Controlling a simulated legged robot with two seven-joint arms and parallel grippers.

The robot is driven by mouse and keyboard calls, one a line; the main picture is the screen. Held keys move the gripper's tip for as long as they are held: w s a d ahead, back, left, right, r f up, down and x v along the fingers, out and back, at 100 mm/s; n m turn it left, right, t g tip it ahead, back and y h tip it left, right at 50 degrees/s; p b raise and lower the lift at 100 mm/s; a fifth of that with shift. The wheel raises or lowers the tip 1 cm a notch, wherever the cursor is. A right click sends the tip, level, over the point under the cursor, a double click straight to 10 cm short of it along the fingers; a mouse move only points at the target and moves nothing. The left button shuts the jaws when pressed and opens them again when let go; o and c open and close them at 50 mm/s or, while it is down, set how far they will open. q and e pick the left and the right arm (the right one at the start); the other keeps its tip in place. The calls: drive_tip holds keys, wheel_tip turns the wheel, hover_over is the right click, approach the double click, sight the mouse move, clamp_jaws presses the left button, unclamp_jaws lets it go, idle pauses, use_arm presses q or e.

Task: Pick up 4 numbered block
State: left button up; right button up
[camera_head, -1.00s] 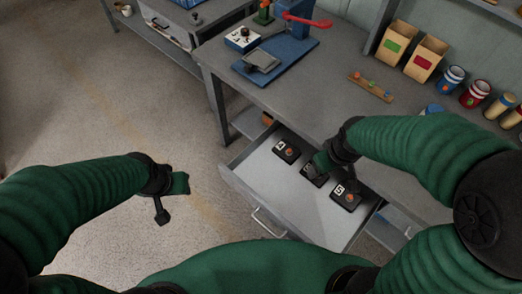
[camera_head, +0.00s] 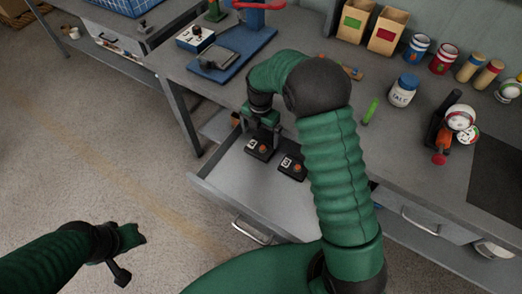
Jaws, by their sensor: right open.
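An open grey drawer (camera_head: 225,186) holds small black blocks with white number labels and orange knobs. The left block (camera_head: 259,150) shows a label that looks like a 4. A second block (camera_head: 292,167) lies to its right; its number is too small to read. My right gripper (camera_head: 262,131) is open and points down at the left block, its fingers close to the block's back part. I cannot tell whether they touch it. My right arm hides the right part of the drawer. My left gripper (camera_head: 122,257) hangs over the floor at lower left, away from the drawer; its jaw state is unclear.
The grey workbench above the drawer carries a blue press (camera_head: 232,53), a white control box (camera_head: 196,37), card boxes (camera_head: 387,31), a white-blue jar (camera_head: 403,90) and several cans. The floor at left is clear.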

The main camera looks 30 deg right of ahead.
sight(259, 149)
drive_tip(key=shift+a+f, duration=0.2)
drive_tip(key=shift+f, duration=0.5)
drive_tip(key=shift+a+f, duration=0.2)
drive_tip(key=f, duration=0.3)
drive_tip(key=f+b, duration=0.1)
drive_tip(key=f, duration=0.1)
drive_tip(key=shift+s+a, duration=0.15)
drive_tip(key=shift+s, duration=0.1)
drive_tip(key=shift+w+f, duration=0.1)
drive_tip(key=shift+f, duration=0.05)
drive_tip(key=shift+c, duration=0.8)
drive_tip(key=c, duration=1)
drive_tip(key=shift+r, duration=0.3)
